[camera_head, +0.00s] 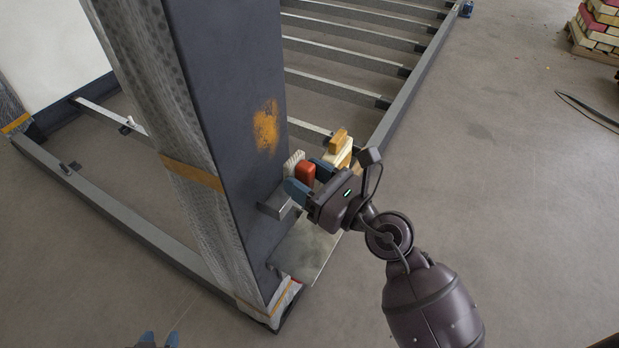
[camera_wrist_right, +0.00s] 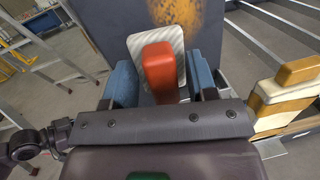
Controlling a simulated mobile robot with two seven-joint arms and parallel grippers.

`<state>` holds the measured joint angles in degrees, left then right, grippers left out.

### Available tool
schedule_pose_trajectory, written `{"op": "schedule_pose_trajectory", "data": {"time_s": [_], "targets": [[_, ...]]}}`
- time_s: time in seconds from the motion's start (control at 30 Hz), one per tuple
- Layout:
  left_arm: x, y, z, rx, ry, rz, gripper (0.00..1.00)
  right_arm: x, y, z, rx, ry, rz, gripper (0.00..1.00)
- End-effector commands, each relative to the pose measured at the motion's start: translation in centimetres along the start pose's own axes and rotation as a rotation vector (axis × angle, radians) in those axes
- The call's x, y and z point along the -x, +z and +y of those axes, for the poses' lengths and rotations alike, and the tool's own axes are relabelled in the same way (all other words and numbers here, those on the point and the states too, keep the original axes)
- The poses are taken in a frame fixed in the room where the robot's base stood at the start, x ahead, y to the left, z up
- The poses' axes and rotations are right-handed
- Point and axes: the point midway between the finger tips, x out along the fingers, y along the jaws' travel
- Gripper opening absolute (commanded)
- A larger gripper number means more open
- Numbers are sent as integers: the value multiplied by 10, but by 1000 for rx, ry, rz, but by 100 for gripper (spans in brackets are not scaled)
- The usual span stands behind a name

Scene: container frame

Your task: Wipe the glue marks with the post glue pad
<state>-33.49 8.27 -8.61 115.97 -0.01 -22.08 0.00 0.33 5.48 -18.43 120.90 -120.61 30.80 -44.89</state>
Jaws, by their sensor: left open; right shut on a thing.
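An orange-brown glue mark (camera_head: 266,126) is on the dark face of the upright post (camera_head: 235,60). It also shows at the top of the right wrist view (camera_wrist_right: 185,12). My right gripper (camera_head: 309,178) is shut on the red handle of a pale ribbed pad (camera_head: 293,162), beside the post and below the mark. In the right wrist view the red handle (camera_wrist_right: 158,70) sits between the blue fingers. The pad's front is turned away; I cannot tell whether it touches the post. My left gripper (camera_head: 158,341) shows only as blue fingertips at the bottom edge, open and empty.
A cream block with a wooden handle (camera_head: 340,148) stands just beyond my right gripper. A metal bracket (camera_head: 277,203) and a flat plate (camera_head: 308,248) are low by the post. Frame rails (camera_head: 350,48) run behind. Open floor (camera_head: 500,170) lies to the right.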

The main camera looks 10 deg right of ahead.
Motion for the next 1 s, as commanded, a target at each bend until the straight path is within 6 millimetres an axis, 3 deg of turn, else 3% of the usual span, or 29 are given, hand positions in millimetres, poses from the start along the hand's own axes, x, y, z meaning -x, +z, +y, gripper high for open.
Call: {"op": "schedule_pose_trajectory", "data": {"time_s": [0.5,1.0], "targets": [[-2,1,0,-2,1,2,43,-44,-5,7,-1,4,0,34],[-3,2,1,-2,2,1,43,-53,-5,8,-1,4,1,34]]}}
